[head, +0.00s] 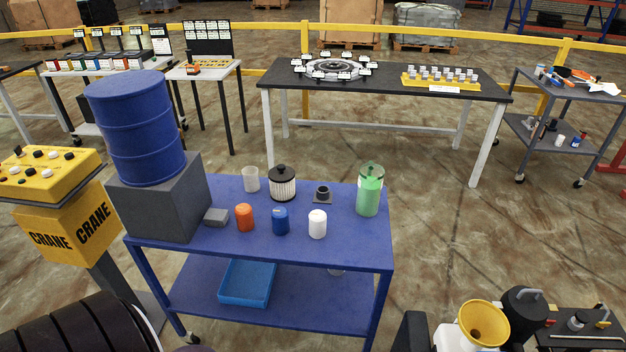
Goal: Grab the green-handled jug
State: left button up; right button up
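A clear cylinder with green contents (368,190) stands upright at the right back of the blue cart's top. It is the only clearly green vessel in view; I cannot make out a green handle on it. At the bottom right, a white container with a yellow funnel (484,323) stands beside a black container with a grey handle (524,305); their lower parts are cut off by the frame. Neither of my grippers is in view.
The blue cart (345,258) also bears a blue drum (135,125) on a grey block, a ribbed filter (282,184), and orange, blue and white canisters. A yellow crane pedestal (70,215) stands left. A long black table (400,100) stands behind.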

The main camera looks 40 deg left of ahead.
aim_at(370, 175)
jog(key=u, duration=0.8)
jog(key=j, duration=0.1)
jog(key=i+z, duration=0.05)
